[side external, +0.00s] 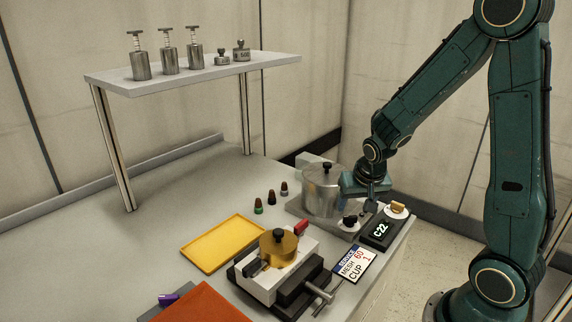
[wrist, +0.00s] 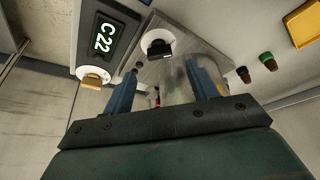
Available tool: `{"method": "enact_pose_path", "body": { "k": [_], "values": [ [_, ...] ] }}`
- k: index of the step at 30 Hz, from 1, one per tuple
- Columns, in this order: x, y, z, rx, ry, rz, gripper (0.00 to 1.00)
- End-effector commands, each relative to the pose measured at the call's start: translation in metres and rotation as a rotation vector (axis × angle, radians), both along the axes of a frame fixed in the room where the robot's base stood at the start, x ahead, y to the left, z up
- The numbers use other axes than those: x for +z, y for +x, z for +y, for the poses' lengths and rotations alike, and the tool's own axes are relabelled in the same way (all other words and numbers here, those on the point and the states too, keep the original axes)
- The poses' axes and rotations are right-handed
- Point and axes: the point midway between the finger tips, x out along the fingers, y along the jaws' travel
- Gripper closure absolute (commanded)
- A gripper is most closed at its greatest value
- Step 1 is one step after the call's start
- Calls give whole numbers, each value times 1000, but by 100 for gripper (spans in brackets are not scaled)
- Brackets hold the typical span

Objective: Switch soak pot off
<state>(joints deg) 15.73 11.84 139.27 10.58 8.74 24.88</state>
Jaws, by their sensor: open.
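The soak pot (side external: 322,190) is a silver lidded vessel on a grey base at the back right of the bench. Beside it are a black knob (side external: 349,220) on a white dial and a tan knob (side external: 397,207) on another white dial. A dark display (side external: 381,232) reads C22. My gripper (side external: 371,203) is open and empty, just right of the pot, above the knobs. In the wrist view the black knob (wrist: 158,47) lies beyond and between my fingertips, apart from them. The tan knob (wrist: 91,78) is left of the fingers, below the display (wrist: 104,36).
A yellow tray (side external: 190,262), a clamped brass part (side external: 278,248) and a card (side external: 354,264) reading 60 and CUP 1 lie in front. Several small dark-topped pieces (side external: 271,197) stand left of the pot. A shelf (side external: 190,77) with metal weights stands behind.

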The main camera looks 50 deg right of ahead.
Motion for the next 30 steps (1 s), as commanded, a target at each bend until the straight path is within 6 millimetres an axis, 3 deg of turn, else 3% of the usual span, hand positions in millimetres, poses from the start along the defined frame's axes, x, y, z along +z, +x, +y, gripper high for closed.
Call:
{"method": "enact_pose_path", "body": {
  "k": [18,30],
  "values": [
    [60,-17,17,1,-2,-3,42],
    [74,-22,21,1,-1,0,42]
  ]
}}
